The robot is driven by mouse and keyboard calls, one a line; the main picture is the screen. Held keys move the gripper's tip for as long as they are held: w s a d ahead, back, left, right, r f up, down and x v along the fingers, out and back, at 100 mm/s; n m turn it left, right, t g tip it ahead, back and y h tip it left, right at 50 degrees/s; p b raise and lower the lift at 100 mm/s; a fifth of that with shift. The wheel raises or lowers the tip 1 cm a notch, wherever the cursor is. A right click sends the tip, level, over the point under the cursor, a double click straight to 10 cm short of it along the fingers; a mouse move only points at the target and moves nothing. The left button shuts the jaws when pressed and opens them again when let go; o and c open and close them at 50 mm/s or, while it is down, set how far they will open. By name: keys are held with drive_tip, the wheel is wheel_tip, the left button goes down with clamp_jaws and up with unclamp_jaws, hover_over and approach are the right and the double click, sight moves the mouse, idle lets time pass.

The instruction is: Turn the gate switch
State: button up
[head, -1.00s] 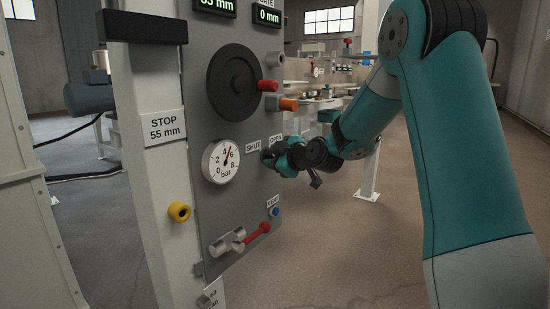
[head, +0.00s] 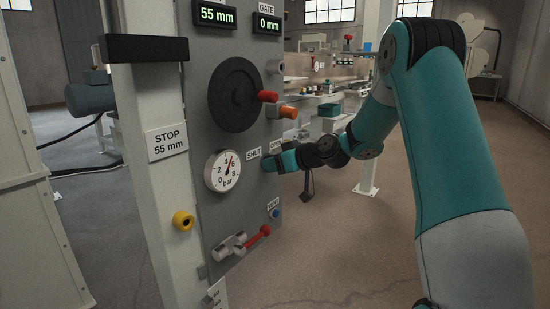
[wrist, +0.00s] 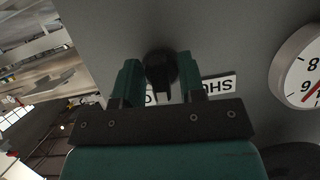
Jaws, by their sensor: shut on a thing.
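The gate switch (wrist: 160,68) is a round black knob on the grey panel (head: 205,130), between the SHUT label (head: 254,153) and the OPEN label. In the wrist view it sits between the two teal fingers of my gripper (head: 270,163), which is shut on it. A small dark pointer on the knob points down in the wrist view. In the head view my gripper hides the knob. The GATE display (head: 267,23) above reads 0 mm.
The floor to the right of the panel is open.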

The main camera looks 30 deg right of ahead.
drive_tip(key=m+y+p, duration=0.2)
drive_tip(key=m+p, duration=0.1)
drive_tip(key=shift+d+r+g, duration=0.1)
drive_tip(key=shift+r+g, duration=0.05)
drive_tip(key=shift+g, duration=0.15)
drive_tip(key=shift+m+y+p, duration=0.8)
drive_tip(key=shift+m+p, duration=0.3)
drive_tip(key=shift+m, duration=0.1)
drive_tip(key=o, duration=0.6)
drive_tip(key=shift+c, duration=0.2)
drive_tip(key=p+v, duration=0.2)
drive_tip(key=v, duration=1.5)
drive_tip(key=shift+s+d, duration=0.15)
drive_tip(key=shift+d, duration=0.05)
drive_tip(key=shift+f, duration=0.2)
